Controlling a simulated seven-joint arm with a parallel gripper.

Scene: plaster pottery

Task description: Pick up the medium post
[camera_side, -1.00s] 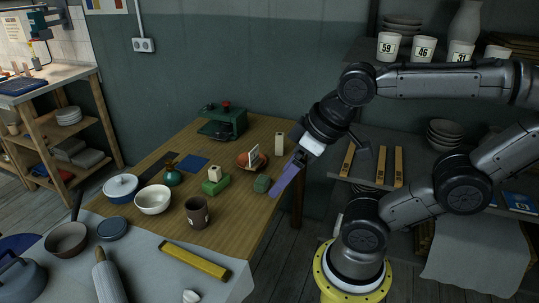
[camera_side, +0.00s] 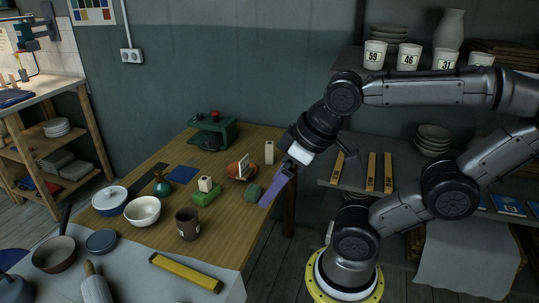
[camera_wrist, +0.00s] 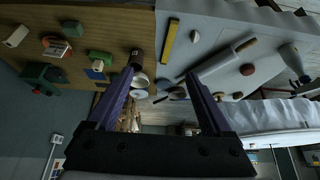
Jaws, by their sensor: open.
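Several pale blocks could be posts, and I cannot tell which is the medium one. A tall cream post (camera_side: 269,152) stands upright near the table's back right edge; it also shows in the wrist view (camera_wrist: 16,36). A shorter cream post (camera_side: 205,184) sits on a green block (camera_side: 207,196); it shows in the wrist view too (camera_wrist: 98,65). A thin white piece (camera_side: 244,166) stands in or behind an orange bowl (camera_side: 233,171). My gripper (camera_side: 265,204) has long purple fingers, open and empty, above the table's right edge, apart from all of these. Its fingers spread in the wrist view (camera_wrist: 159,73).
A brown mug (camera_side: 188,224), white bowl (camera_side: 142,211), teal vase (camera_side: 161,184) and green machine (camera_side: 213,132) crowd the table. A yellow bar (camera_side: 186,272) lies on the grey cloth. Shelves stand behind my arm.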

